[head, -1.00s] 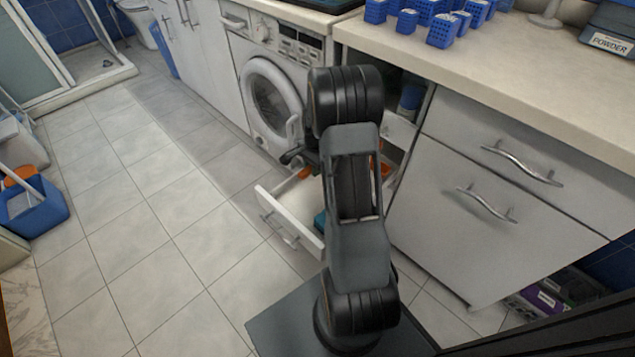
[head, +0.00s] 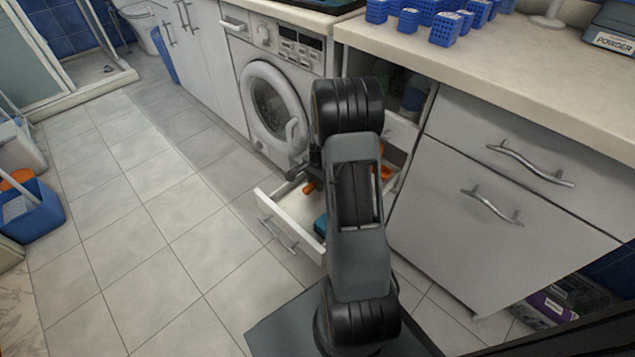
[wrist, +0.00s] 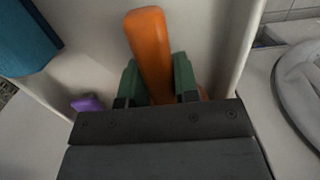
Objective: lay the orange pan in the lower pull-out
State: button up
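The lower pull-out (head: 287,226) is open, its white front standing out over the floor beside the washing machine. The orange pan (wrist: 148,40) shows in the wrist view as a thick handle, with a little more orange below the fingers. Orange parts also show beside my arm in the head view (head: 309,187). My gripper (wrist: 160,82) has its green fingers on both sides of the handle, seemingly touching it. The handle is inside or just above the pull-out; I cannot tell if the pan rests on its floor. My wrist hides most of the pan.
A teal thing (wrist: 26,38) and a small purple thing (wrist: 88,104) show at the left in the wrist view. The washing machine (head: 272,104) stands close to the pull-out. A worktop (head: 480,70) with blue baskets is above.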

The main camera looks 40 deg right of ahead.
jog(key=o, duration=0.4)
jog(key=shift+o, duration=0.2)
jog(key=shift+r, duration=0.15)
notch_tip(320, 180, up, 11)
jog(key=p, duration=0.5)
jog(key=s+a+r+n+t, duration=0.1)
jog(key=s+a+r+n, duration=0.3)
jog(key=a+r+n, duration=0.45)
jog(key=s+a+r+n+t, duration=0.1)
jog(key=s+a+r+n, duration=0.4)
jog(key=s+a, duration=0.5)
jog(key=shift+s+a+n+t+h, duration=0.2)
jog(key=shift+s+n+t+h, duration=0.15)
jog(key=shift+n, duration=0.9)
